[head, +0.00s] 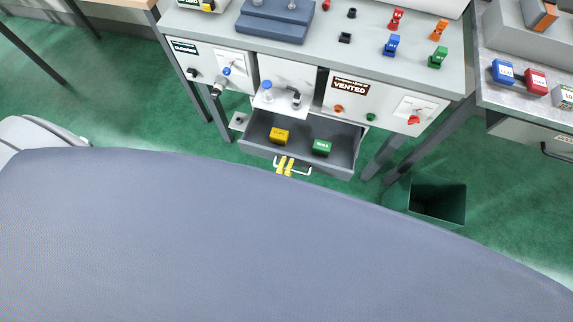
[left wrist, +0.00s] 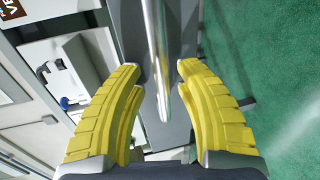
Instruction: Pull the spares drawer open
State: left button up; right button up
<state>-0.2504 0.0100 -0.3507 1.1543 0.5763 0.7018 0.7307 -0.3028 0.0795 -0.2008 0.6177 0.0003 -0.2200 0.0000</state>
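The grey spares drawer (head: 342,164) stands pulled out from under the bench, its inside showing. A yellow box (head: 279,136) and a green box (head: 321,147) lie in it. Its pale bar handle (head: 304,172) is at the front and shows as a shiny metal bar in the left wrist view (left wrist: 158,50). My left gripper (head: 285,166) is at the handle. In the left wrist view its yellow fingers (left wrist: 162,76) are spread on both sides of the bar, with a visible gap on each side. My right gripper is in neither view.
The bench top (head: 300,56) carries several coloured parts. A dark green bin (head: 437,203) stands on the floor at right. Another bench (head: 520,110) is at far right. Green floor lies left of the drawer.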

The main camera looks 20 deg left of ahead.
pick_arm(q)
jog(key=v, duration=1.2)
